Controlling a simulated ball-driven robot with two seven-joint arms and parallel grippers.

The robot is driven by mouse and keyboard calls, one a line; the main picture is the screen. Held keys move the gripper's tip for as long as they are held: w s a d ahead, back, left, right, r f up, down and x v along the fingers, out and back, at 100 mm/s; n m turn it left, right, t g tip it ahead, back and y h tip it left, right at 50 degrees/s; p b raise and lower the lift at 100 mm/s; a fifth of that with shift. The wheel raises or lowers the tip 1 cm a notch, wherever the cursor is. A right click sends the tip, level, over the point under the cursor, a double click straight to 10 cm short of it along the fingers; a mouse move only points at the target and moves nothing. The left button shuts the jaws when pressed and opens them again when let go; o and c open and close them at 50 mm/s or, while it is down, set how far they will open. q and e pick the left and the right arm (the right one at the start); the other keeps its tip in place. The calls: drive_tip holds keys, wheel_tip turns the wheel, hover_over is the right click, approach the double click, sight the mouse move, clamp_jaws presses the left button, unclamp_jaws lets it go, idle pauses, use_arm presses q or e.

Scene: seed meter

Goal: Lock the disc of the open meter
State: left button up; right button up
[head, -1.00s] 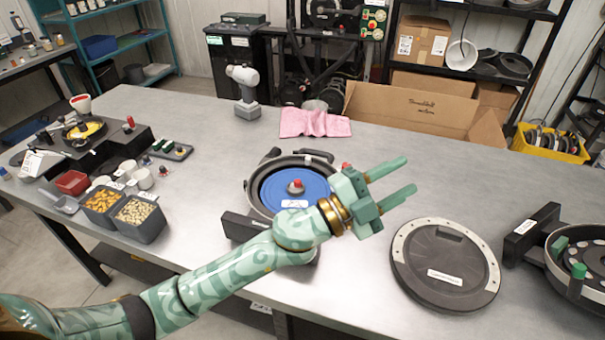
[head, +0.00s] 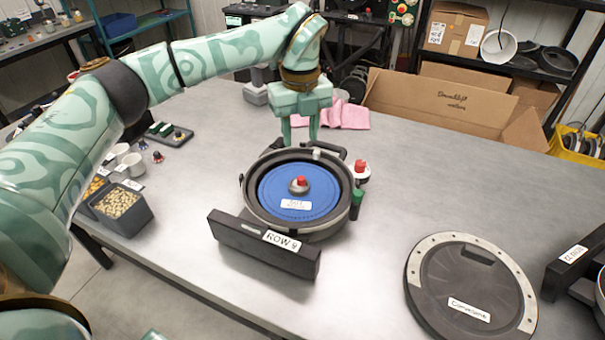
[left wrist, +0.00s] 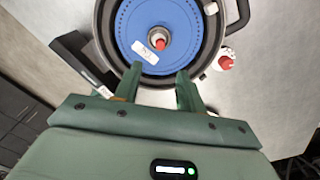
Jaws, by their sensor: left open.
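The open meter (head: 262,248), labelled ROW 9 or similar, stands mid-table with its round black housing uncovered. A blue disc (head: 275,200) lies in it, with a red-topped hub knob (head: 299,185) at its centre; the disc also shows in the left wrist view (left wrist: 128,42). My left gripper (head: 300,138) is open and empty, pointing down at the far rim of the housing. In the left wrist view its two fingers (left wrist: 158,85) reach toward the disc's edge, apart from the knob. I cannot tell whether they touch the rim. My right gripper is not in view.
A black lid (head: 440,285) lies flat to the right. A red-topped knob (head: 360,170) and a green post (head: 356,203) sit at the housing's right side. Another meter (head: 575,270) is at the right edge. Seed tubs (head: 122,212) stand left; a pink cloth (head: 348,115) lies behind.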

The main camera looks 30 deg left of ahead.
sight(301, 178)
use_arm(q)
wheel_tip(301, 178, down, 12)
drive_tip(key=shift+r+b, duration=0.15)
drive_tip(key=shift+b, duration=1)
clamp_jaws()
